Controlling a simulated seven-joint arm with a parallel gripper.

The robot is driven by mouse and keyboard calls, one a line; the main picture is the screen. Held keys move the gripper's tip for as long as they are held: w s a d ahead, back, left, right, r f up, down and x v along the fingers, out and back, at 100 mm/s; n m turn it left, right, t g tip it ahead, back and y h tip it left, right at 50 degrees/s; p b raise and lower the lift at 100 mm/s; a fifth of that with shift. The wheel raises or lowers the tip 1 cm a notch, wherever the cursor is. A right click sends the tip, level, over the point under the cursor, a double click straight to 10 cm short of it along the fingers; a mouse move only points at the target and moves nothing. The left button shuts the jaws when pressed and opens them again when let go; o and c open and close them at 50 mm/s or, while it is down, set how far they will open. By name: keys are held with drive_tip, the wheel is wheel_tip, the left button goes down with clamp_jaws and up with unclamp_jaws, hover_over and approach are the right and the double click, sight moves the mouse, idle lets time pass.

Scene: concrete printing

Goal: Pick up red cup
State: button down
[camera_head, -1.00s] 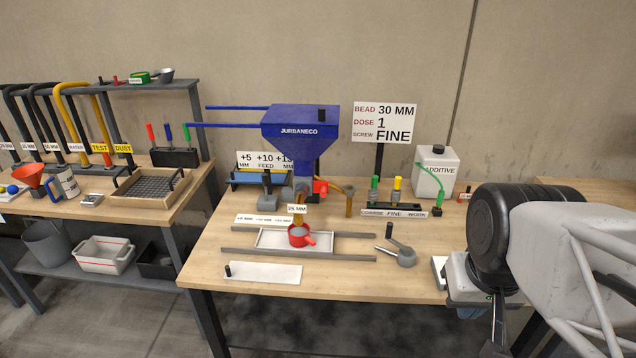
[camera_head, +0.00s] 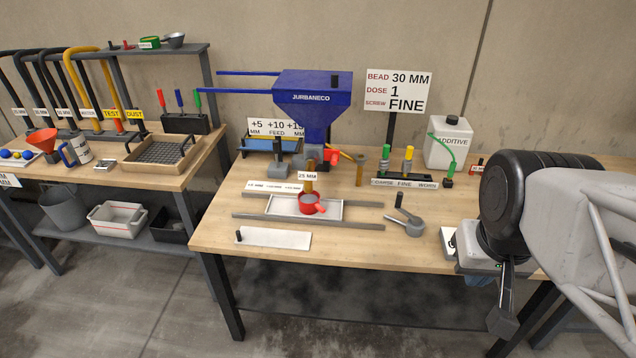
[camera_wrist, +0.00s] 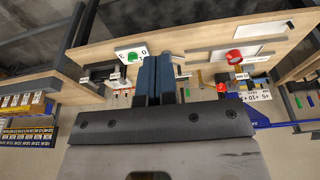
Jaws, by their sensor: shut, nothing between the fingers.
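The red cup (camera_head: 311,204) stands on a white tray (camera_head: 336,209) between two grey rails, under the nozzle of the blue hopper (camera_head: 312,100). Its handle points right in the head view. In the wrist view the scene is upside down and the cup (camera_wrist: 233,58) shows as a red round shape right of the fingers. My gripper (camera_wrist: 156,62) is shut and empty, its two dark blue fingers together. In the head view my arm is at the right, over the table's right front part, well apart from the cup.
A white plate (camera_head: 274,238) lies in front of the rails. A worm rack (camera_head: 404,183) and the additive bottle (camera_head: 447,143) are behind.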

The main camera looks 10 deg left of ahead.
drive_tip(key=c, duration=1.8)
unclamp_jaws()
drive_tip(key=o, duration=0.8)
drive_tip(key=w+a+f+m+y, duration=0.45)
drive_tip(key=w+a, duration=0.25)
drive_tip(key=w, duration=0.2)
drive_tip(key=w+a+f+m+g+y, duration=0.1)
drive_tip(key=w+a+f+m+y, duration=0.35)
drive_tip(key=w+a, duration=0.4)
drive_tip(key=w+a+f+m+y, duration=0.3)
drive_tip(key=w+a+y, duration=0.25)
drive_tip(key=w, duration=0.45)
drive_tip(key=w+f+m+t, duration=0.3)
drive_tip(key=w+f+m, duration=0.2)
drive_tip(key=f, duration=0.2)
drive_tip(key=w+a+f+m+t+h, duration=0.1)
drive_tip(key=w+f+m+t, duration=0.3)
drive_tip(key=f, duration=0.4)
drive_tip(key=w+f+m+t, duration=0.4)
drive_tip(key=w+f+m, duration=0.1)
drive_tip(key=w+f, duration=0.2)
drive_tip(key=shift+w+a+f+m+h, duration=0.25)
drive_tip(key=shift+a+f+m, duration=0.1)
drive_tip(key=shift+f+m, duration=0.05)
